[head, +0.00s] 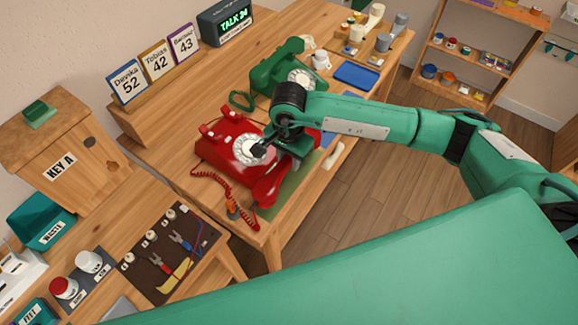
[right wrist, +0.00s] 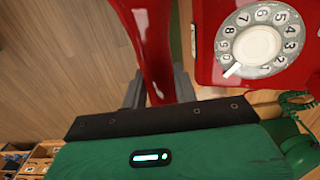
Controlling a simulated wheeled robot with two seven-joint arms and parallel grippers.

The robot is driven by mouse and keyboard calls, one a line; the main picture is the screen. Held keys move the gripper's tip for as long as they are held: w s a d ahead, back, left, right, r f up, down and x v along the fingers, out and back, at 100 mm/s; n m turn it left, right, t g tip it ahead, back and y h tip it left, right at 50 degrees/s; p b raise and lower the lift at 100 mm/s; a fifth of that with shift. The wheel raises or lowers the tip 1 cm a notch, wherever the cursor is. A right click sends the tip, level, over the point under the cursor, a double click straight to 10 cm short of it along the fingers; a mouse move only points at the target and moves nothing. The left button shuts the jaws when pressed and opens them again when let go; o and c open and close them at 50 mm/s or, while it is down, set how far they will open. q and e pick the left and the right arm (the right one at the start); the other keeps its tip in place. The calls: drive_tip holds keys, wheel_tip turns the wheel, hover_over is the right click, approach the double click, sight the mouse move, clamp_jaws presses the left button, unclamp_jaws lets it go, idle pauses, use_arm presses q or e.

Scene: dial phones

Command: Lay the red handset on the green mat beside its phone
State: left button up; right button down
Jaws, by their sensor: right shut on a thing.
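My right gripper (head: 288,152) is shut on the red handset (head: 266,190) at its middle. The handset also shows in the right wrist view (right wrist: 152,45), between the grey fingers (right wrist: 158,92). The red phone (head: 225,158) with its white dial stands on the wooden table, its cradle empty; its dial face shows in the right wrist view (right wrist: 258,45). The handset is on the right side of the phone, above the green mat (head: 292,186), hiding part of it. I cannot tell whether handset and mat touch. My left gripper is not in view.
A green phone (head: 275,68) stands behind the red one. The red coiled cord (head: 208,182) lies at the table's front left. A blue tray (head: 357,75) and several cups are at the back. The table's right edge is close to the mat, with open floor beyond.

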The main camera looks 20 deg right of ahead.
wheel_tip(320, 180, down, 5)
drive_tip(key=shift+f+p, duration=0.15)
drive_tip(key=shift+p, duration=0.3)
drive_tip(key=shift+f, duration=0.1)
drive_tip(key=shift+f, duration=0.15)
drive_tip(key=c, duration=1.1)
unclamp_jaws()
